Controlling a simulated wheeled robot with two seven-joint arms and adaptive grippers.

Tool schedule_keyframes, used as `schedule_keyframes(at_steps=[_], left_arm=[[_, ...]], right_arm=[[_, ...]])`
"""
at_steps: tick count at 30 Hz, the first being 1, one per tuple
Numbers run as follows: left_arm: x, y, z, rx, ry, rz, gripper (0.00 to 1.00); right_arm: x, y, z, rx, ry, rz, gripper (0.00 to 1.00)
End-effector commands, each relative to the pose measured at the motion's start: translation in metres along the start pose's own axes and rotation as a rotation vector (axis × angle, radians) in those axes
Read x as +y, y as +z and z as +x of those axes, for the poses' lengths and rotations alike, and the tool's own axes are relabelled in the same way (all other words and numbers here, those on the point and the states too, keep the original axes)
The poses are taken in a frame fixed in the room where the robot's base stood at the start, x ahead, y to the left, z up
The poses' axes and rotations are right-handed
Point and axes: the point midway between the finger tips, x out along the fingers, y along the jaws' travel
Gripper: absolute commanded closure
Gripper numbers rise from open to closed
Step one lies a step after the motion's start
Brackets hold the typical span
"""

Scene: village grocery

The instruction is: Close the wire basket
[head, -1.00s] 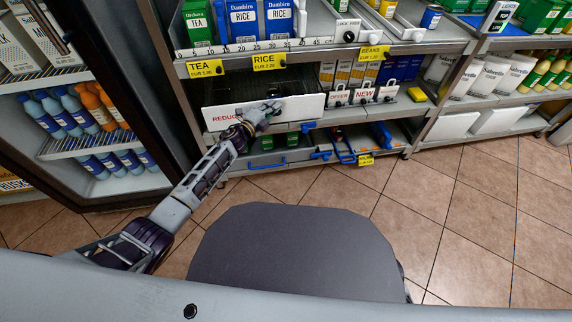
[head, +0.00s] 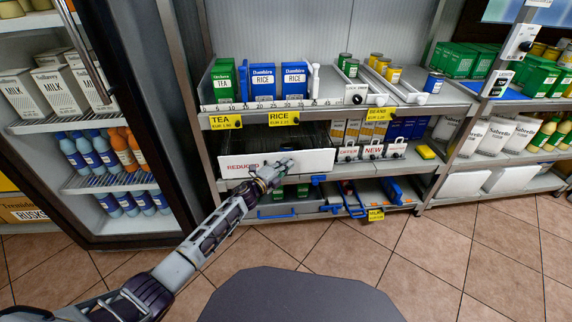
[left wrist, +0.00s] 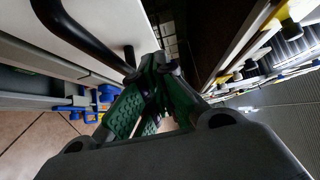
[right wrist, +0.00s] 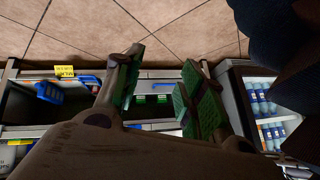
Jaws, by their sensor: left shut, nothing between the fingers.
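The wire basket (head: 262,137) is dark and sits under the shelf with the tea and rice. Its white front panel (head: 310,160) reads "REDUCED" and stands forward of the shelf, with the dark inside showing above it. My left gripper (head: 287,164) is shut and empty at the middle of this panel; I cannot tell whether it touches. In the left wrist view its green-padded fingers (left wrist: 158,75) are together, beside the white panel with a black bar handle (left wrist: 92,38). My right gripper (right wrist: 165,60) is open and empty, seen only in the right wrist view, facing the lower shelves.
A fridge with milk and bottles (head: 90,155) stands at the left, its dark door frame near my left arm. Small bins marked "NEW" (head: 372,152) are right of the basket. Blue-handled drawers (head: 285,210) lie below. The tiled floor (head: 440,255) at the right is clear.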

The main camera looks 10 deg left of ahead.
Motion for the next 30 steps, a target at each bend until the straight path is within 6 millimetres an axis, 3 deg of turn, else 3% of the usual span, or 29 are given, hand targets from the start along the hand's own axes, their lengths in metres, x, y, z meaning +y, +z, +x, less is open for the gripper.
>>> schedule_keyframes(at_steps=[14,30], left_arm=[[0.000,-0.001,-0.017,0.002,0.000,-0.002,1.00],[0.001,-0.001,-0.062,0.001,0.003,-0.001,1.00]], right_arm=[[-0.001,0.003,-0.010,-0.036,0.010,-0.009,0.60],[-0.002,-0.017,-0.038,-0.089,0.036,-0.051,0.60]])
